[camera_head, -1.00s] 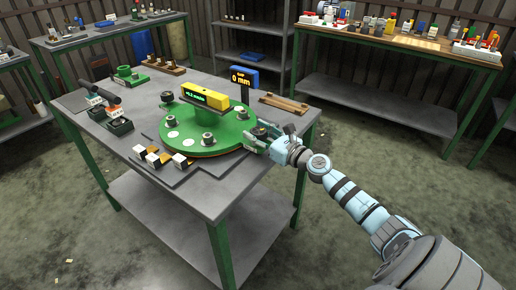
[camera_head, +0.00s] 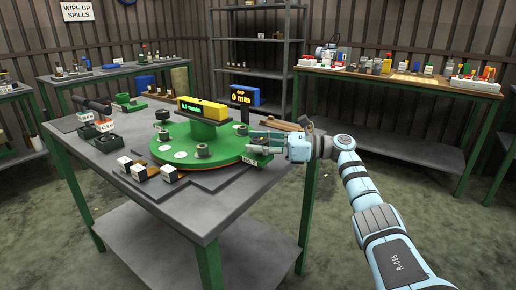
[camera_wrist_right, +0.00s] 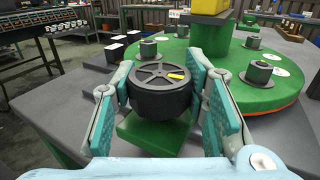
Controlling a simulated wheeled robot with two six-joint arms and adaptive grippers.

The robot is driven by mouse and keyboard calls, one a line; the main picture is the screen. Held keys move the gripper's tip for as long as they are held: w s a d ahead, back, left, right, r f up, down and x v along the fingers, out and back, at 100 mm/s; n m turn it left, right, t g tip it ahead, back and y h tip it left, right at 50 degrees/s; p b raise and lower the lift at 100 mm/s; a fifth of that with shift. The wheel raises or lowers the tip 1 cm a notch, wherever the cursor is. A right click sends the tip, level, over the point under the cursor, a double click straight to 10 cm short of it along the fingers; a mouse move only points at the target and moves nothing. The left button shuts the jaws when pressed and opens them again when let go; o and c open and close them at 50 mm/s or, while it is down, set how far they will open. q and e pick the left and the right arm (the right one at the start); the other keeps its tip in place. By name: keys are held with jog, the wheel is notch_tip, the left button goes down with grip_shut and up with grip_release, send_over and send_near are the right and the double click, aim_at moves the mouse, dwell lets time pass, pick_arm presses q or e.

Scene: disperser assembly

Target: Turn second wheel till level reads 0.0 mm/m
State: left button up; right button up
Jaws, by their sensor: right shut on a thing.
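The second wheel is a dark spoked handwheel (camera_wrist_right: 160,90) with a yellow mark, above a green foot at the near edge of the green round base (camera_head: 215,150). My right gripper (camera_head: 262,144) is shut around the wheel's rim. In the right wrist view its teal finger pads press the wheel from both sides. The yellow level (camera_head: 203,108) lies on the base's central column. Its green display is small, and it seems to read 0.0 mm/m, though I cannot be sure of the digits. My left gripper is out of view.
A blue display (camera_head: 244,96) behind the base reads 0 mm. Small black-and-white blocks (camera_head: 146,171) lie at the table's front left. Dark trays (camera_head: 107,142) and a green part (camera_head: 129,104) stand further left. The grey table (camera_head: 210,205) has bare room at its front edge.

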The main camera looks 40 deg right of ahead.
jog(key=shift+f, duration=0.1)
dwell(0.3)
jog(key=o, duration=1.2)
jog(key=shift+a, duration=0.1)
jog(key=v, duration=1.2)
jog(key=shift+w, duration=0.1)
